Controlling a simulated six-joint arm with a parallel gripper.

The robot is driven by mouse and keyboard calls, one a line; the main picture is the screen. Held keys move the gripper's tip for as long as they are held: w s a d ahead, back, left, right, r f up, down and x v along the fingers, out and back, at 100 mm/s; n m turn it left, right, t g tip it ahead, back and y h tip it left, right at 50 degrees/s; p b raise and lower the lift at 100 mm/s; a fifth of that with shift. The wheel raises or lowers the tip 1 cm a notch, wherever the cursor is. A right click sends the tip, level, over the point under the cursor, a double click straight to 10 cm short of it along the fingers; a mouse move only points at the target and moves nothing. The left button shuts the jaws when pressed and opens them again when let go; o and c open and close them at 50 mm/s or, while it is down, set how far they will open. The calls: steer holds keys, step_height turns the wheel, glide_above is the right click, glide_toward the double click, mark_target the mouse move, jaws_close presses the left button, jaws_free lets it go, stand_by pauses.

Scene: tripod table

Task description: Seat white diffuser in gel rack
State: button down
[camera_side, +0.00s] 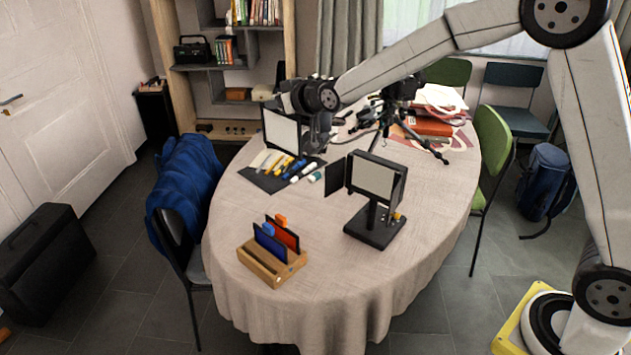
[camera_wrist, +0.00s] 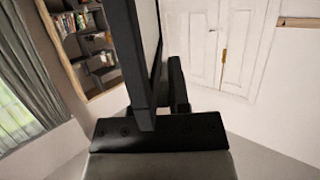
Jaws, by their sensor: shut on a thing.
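The white diffuser (camera_side: 282,131), a pale panel in a dark frame, is upright in the side view, over the far left of the table. My gripper (camera_side: 312,132) is shut on it at its right side. In the wrist view the diffuser (camera_wrist: 148,30) shows nearly edge-on between the dark fingers of my gripper (camera_wrist: 162,85). The wooden gel rack (camera_side: 263,274) stands at the table's near left, well apart from the diffuser. It holds a blue gel (camera_side: 270,246) and an orange-red gel (camera_side: 285,235), both upright. A bare front strip of the rack shows.
A lamp panel (camera_side: 374,178) with a side flap stands on a dark base right of the rack. A dark mat (camera_side: 264,181) with markers lies below the diffuser. A small tripod (camera_side: 408,125) and papers are at the back. The cloth between mat and rack is clear.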

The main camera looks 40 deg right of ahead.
steer(key=a+f, duration=0.3)
steer(key=a, duration=0.7)
step_height(320, 180, down, 21)
steer(key=shift+s+a+y, duration=0.15)
steer(key=shift+s+y, duration=0.15)
steer(key=shift+s, duration=0.05)
steer(key=shift+f, duration=0.1)
steer(key=shift+f, duration=2.15)
steer(key=shift+f, duration=0.1)
steer(key=shift+f, duration=1.7)
steer(key=shift+f, duration=0.15)
